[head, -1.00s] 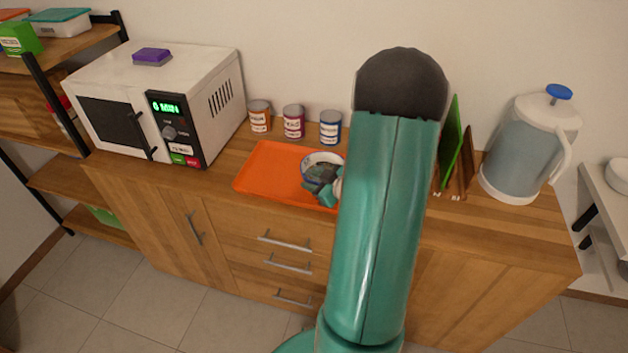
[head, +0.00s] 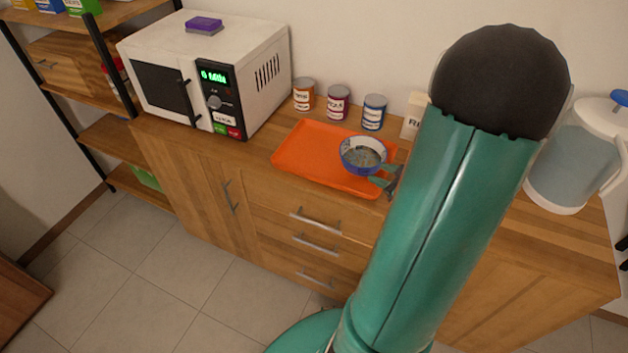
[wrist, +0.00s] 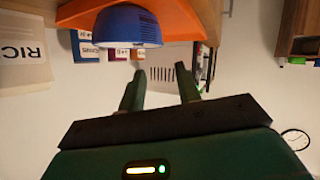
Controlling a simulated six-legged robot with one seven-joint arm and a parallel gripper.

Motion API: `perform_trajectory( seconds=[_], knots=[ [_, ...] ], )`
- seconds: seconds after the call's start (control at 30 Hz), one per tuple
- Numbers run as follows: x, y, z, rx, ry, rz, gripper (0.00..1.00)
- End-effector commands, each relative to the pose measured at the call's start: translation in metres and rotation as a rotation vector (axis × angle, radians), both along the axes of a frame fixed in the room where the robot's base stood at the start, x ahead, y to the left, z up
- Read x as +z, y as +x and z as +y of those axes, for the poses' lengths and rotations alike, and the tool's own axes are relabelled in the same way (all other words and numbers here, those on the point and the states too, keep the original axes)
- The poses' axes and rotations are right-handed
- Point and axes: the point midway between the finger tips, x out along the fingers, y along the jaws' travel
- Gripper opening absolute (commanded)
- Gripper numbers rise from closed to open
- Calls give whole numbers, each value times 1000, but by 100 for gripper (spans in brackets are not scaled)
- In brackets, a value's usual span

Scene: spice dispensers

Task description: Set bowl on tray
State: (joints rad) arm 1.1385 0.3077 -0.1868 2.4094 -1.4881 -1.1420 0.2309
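A blue bowl (head: 352,165) with a pale, patterned inside sits upright on the right part of the orange tray (head: 308,155). In the wrist view, which is upside down, the bowl (wrist: 130,25) rests against the tray (wrist: 185,22). My gripper (head: 384,176) is just beside the bowl's front right side in the head view. In the wrist view my gripper (wrist: 160,82) has its two fingers apart with nothing between them, and a gap shows between them and the bowl. My arm hides the area right of the tray.
A microwave (head: 255,75) with a purple sponge on top stands left of the tray. Three cans (head: 338,102) and a box labelled RICE (head: 412,112) stand behind it. A jug (head: 570,165) is at the right. The cabinet's front edge runs just before the tray.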

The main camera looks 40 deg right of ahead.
Motion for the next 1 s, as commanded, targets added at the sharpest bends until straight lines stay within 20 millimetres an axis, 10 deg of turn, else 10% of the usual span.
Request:
perform_trajectory(
  seconds=[0.17,0.47,0.73,1.0],
  knots=[
    [15,21,-2,-34,-69,30,33],
    [106,98,31,-288,-258,155,33],
    [160,93,152,-401,-114,309,33],
    [170,21,305,-237,128,569,33]
  ],
)
